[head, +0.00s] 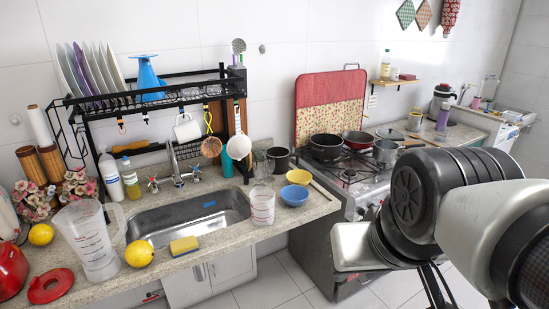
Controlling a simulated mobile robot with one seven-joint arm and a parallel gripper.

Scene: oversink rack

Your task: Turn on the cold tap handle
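The tap (174,166) is a metal spout behind the sink, with a cross-shaped handle on each side. The left handle (153,185) seems to have a reddish mark. The right handle (195,173) seems bluish, but both are small here. I cannot tell how far either is turned. The metal sink (160,226) lies in front of them. My arm is at the right, over the floor and in front of the stove, well away from the tap. Dark finger-like parts of my gripper (438,287) show below the arm. Its opening is not clear, and nothing touches the tap.
A black dish rack (170,100) stands over the tap with hanging utensils and a white mug (187,128). Soap bottles (111,176) stand left of the tap. A clear jug (90,240), a measuring cup (262,206), bowls (294,195) and a sponge (184,246) line the counter.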

